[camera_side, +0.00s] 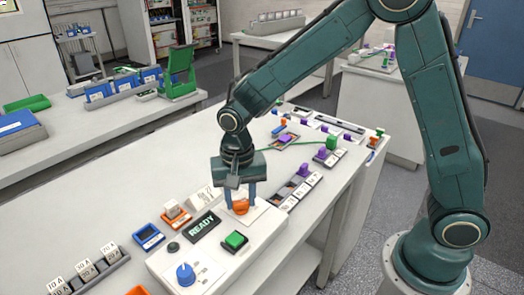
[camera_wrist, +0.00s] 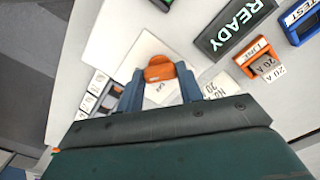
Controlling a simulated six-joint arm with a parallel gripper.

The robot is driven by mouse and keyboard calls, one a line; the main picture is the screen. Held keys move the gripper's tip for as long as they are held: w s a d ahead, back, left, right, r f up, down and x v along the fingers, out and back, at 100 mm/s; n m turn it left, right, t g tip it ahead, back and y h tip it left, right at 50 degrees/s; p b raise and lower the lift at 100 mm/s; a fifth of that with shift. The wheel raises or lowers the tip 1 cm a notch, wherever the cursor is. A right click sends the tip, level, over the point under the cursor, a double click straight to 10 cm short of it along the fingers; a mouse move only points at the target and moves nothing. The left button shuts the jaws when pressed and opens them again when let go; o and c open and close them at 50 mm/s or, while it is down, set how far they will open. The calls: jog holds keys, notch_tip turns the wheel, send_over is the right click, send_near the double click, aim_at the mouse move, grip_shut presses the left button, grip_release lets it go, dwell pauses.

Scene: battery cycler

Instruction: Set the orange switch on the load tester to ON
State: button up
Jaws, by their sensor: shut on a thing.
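The orange switch (camera_side: 240,207) sits on a pale plate on the load tester (camera_side: 215,262), just right of its dark READY display (camera_side: 201,226). My gripper (camera_side: 240,204) points down over the switch, with its two blue fingers on either side of it. In the wrist view the orange switch (camera_wrist: 159,69) shows between the fingertips (camera_wrist: 160,80), and my gripper is shut on it. Part of the plate's lettering is hidden by the fingers and palm, so I cannot read the switch's position.
A green button (camera_side: 235,240) and a blue knob (camera_side: 185,274) stand on the tester in front of my gripper. An orange-framed holder with a card (camera_side: 176,214) and a blue tray (camera_side: 148,237) lie to the left. Purple-topped parts (camera_side: 304,171) in a row lie to the right.

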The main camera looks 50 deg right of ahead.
aim_at(241, 201)
dwell(0.3)
jog(key=o, duration=1)
jog(key=shift+r, duration=0.1)
notch_tip(241, 201, up, 14)
jog(key=shift+f, duration=0.15)
dwell(0.4)
